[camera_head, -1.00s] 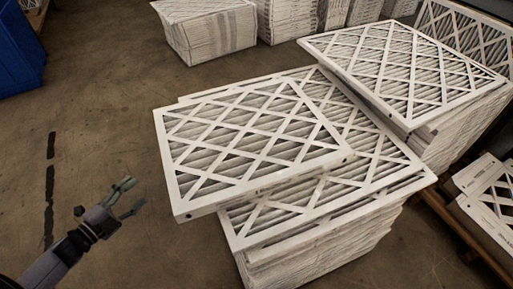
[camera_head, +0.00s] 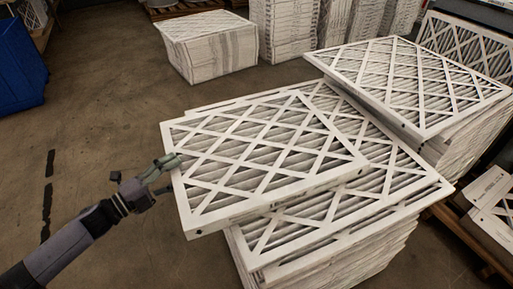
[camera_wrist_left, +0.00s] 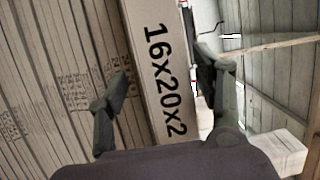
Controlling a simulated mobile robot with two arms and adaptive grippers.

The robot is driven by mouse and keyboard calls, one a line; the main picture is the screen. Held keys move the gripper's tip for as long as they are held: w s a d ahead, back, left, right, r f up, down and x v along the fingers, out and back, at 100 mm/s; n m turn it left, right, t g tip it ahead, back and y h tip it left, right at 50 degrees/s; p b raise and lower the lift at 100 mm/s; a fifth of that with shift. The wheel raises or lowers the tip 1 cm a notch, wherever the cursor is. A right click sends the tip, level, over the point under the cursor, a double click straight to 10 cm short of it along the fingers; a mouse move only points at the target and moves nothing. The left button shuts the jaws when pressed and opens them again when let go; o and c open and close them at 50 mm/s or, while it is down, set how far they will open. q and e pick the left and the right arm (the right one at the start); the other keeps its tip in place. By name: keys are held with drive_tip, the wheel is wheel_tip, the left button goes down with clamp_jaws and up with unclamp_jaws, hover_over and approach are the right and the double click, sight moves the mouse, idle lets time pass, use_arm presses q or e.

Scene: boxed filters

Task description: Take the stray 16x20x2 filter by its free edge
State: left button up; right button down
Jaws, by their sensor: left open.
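The stray 16x20x2 filter (camera_head: 262,152) has a white frame with a diamond lattice. It lies on top of the middle stack, its left edge overhanging the stack. My left gripper (camera_head: 170,174) is at that free edge, with one finger showing at the edge's top and the other partly hidden. In the left wrist view, the filter's edge (camera_wrist_left: 163,70), printed "16x20x2", runs between the two spread fingers of my left gripper (camera_wrist_left: 166,80). The jaws are open; whether either finger touches the filter I cannot tell. My right gripper is not in view.
The middle filter stack (camera_head: 320,262) stands under the stray filter. Another stack (camera_head: 465,125) stands close behind at right. More stacks (camera_head: 210,55) are at the back. A blue bin (camera_head: 18,70) is at far left.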

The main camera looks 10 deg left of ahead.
sight(189, 160)
use_arm(q)
drive_tip(key=x, duration=0.5)
drive_tip(key=shift+w+a+r, duration=0.1)
drive_tip(key=shift+a+r, duration=0.05)
drive_tip(key=shift+r, duration=0.2)
drive_tip(key=shift+w, duration=0.2)
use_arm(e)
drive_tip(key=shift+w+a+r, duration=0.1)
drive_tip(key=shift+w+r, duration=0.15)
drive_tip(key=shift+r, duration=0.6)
use_arm(q)
drive_tip(key=shift+c, duration=0.6)
clamp_jaws()
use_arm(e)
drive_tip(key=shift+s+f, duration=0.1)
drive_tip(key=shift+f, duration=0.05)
